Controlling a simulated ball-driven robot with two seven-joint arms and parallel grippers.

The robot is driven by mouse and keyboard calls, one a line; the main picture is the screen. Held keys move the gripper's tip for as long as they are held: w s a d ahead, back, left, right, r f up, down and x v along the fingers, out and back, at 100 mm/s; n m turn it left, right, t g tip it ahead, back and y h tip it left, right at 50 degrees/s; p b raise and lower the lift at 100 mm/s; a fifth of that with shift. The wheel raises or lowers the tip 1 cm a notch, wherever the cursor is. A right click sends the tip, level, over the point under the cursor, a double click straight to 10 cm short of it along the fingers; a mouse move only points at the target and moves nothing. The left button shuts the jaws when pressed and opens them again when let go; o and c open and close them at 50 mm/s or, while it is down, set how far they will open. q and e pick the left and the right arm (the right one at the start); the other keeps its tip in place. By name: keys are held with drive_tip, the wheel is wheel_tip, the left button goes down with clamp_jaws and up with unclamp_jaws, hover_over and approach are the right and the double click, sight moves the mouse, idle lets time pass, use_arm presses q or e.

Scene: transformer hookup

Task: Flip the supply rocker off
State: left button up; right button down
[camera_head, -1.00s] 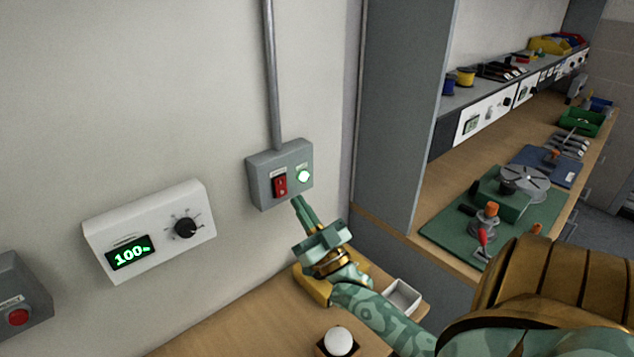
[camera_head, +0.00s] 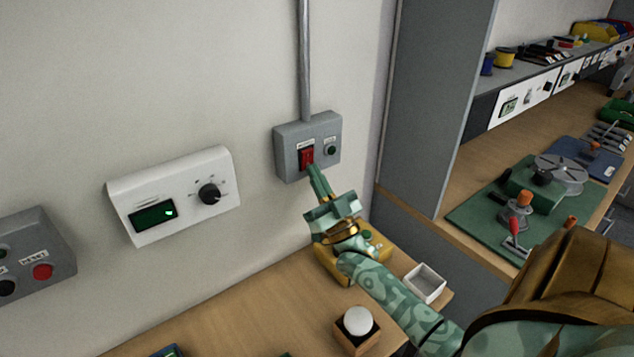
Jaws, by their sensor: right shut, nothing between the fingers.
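The supply rocker (camera_head: 306,156) is a red switch on a grey wall box (camera_head: 290,172) below a vertical conduit. The round lamp (camera_head: 331,151) beside it on the same box is dark green and unlit. My right gripper (camera_head: 313,168) is shut and empty. Its fingertips are at the lower edge of the rocker; I cannot tell whether they touch it. My left gripper is out of view.
A grey button box (camera_head: 48,252) is at far left. A yellow item (camera_head: 322,262), a white tray (camera_head: 425,283) and a white-domed block (camera_head: 357,325) stand on the bench below.

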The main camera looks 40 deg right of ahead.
drive_tip(key=s+a+f, duration=0.1)
drive_tip(key=s+f, duration=0.2)
drive_tip(key=s, duration=1.2)
drive_tip(key=shift+s+a+f, duration=0.15)
drive_tip(key=shift+s+a, duration=0.2)
drive_tip(key=shift+a, duration=0.05)
